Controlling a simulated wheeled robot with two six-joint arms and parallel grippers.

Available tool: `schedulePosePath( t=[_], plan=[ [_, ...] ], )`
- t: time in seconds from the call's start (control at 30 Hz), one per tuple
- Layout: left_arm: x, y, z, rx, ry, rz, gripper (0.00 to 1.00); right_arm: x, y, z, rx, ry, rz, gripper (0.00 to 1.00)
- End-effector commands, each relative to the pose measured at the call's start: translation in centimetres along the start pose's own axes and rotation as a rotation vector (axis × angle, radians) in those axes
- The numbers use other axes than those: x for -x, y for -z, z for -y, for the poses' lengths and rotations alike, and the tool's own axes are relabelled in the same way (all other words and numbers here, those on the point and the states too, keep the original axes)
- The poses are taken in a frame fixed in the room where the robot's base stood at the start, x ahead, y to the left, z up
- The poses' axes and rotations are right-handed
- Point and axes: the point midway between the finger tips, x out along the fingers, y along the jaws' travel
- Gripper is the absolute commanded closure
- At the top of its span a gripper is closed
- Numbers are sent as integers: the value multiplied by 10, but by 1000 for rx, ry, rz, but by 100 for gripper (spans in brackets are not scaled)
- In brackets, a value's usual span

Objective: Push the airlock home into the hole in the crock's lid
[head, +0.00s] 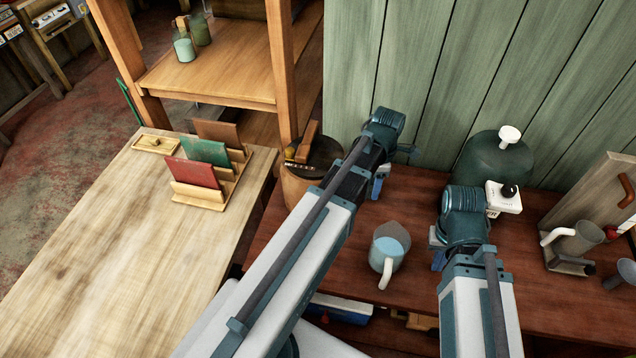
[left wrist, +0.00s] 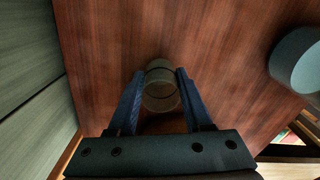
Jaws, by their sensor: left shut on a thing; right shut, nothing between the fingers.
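In the head view this piece is hidden or too small to make out. A dark green rounded vessel (head: 490,162) by the wall, with a white piece (head: 510,135) on top, may be the crock. I cannot make out a lid hole. My right gripper (head: 438,248) is shut and empty, right of the jug.
A jug (head: 388,250) with light blue contents stands between the grippers; it shows in the left wrist view (left wrist: 298,62). A white box (head: 502,199) and grey mug (head: 575,243) are at right. A brown round container (head: 300,188) is at left. Green wall (head: 430,75) closes the back.

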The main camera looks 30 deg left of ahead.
Motion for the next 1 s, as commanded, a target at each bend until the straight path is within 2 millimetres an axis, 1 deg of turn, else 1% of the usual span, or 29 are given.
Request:
schedulePosePath(
  t=[0.4,0.47,0.57,0.67,1.0],
  plan=[
    [22,0,0,0,0,0,100,21,-1,-2,0,0,0,100],
    [19,0,0,0,0,0,100,19,-1,-2,0,0,0,100],
    [21,0,0,0,0,0,100,21,-1,-2,0,0,0,100],
    [28,0,0,0,0,0,100,28,-2,-3,0,0,0,100],
    [61,0,0,0,0,0,100,61,-4,-6,0,0,0,100]
  ],
)
